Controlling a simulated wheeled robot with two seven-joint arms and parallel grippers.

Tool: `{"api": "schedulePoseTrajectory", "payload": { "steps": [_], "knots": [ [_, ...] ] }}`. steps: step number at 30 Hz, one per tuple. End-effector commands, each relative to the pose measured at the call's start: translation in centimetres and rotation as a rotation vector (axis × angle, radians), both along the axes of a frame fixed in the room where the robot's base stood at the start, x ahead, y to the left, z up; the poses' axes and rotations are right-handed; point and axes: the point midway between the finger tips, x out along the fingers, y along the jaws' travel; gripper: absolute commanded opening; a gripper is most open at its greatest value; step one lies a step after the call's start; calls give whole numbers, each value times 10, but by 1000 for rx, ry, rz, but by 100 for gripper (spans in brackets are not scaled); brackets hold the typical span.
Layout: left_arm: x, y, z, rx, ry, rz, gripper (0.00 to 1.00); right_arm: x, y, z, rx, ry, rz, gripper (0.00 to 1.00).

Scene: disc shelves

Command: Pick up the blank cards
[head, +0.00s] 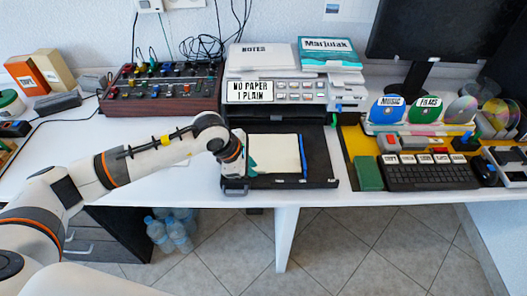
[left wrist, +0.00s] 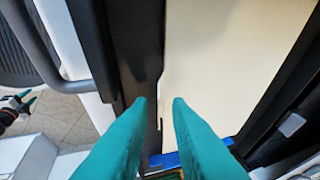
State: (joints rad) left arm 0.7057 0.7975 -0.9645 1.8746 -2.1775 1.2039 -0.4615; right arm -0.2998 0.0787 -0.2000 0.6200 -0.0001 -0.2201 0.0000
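A stack of blank cream cards or paper (head: 274,154) lies in the black printer tray (head: 322,165); the cream surface fills much of the left wrist view (left wrist: 225,60). My left gripper (head: 249,168) is at the left edge of this cream surface. In the left wrist view its green fingers (left wrist: 160,103) are apart with nothing gripped, one over the dark tray edge, the other over the cream surface. Contact cannot be told. My right gripper (left wrist: 26,101) shows small at the left of the left wrist view, its green fingertips apart and empty, away from the tray.
A blue strip (head: 303,156) lies along the cream surface's right side. The printer (head: 277,92) stands behind the tray. A mixer (head: 162,87) is left, a keyboard (head: 428,176) and green block (head: 368,172) right. Bare white desk lies left of the tray.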

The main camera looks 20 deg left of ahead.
Motion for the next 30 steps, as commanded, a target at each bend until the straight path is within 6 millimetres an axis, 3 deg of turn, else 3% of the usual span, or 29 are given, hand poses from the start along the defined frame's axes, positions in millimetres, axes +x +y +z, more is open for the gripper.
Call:
{"api": "schedulePoseTrajectory", "payload": {
  "steps": [8, 12, 15, 16, 26, 30],
  "knots": [
    [7, -6, -17, -1, -1, 0, 17, 0, -2, 1, -2, 0, 1, 36],
    [7, -6, -17, -1, -1, 0, 17, 0, -2, 1, -3, -1, 1, 36],
    [7, -6, -17, -1, -1, 0, 1, 0, -2, 1, -3, -1, 1, 36],
    [7, -6, -17, -1, -1, 0, 0, 0, -2, 1, -3, -1, 1, 36],
    [7, -6, -15, -2, -2, 0, 0, 0, -2, 1, -2, 0, 1, 36],
    [8, -7, 1, -3, -5, 1, 0, 0, -2, 0, -2, 0, 1, 36]
  ]
}}
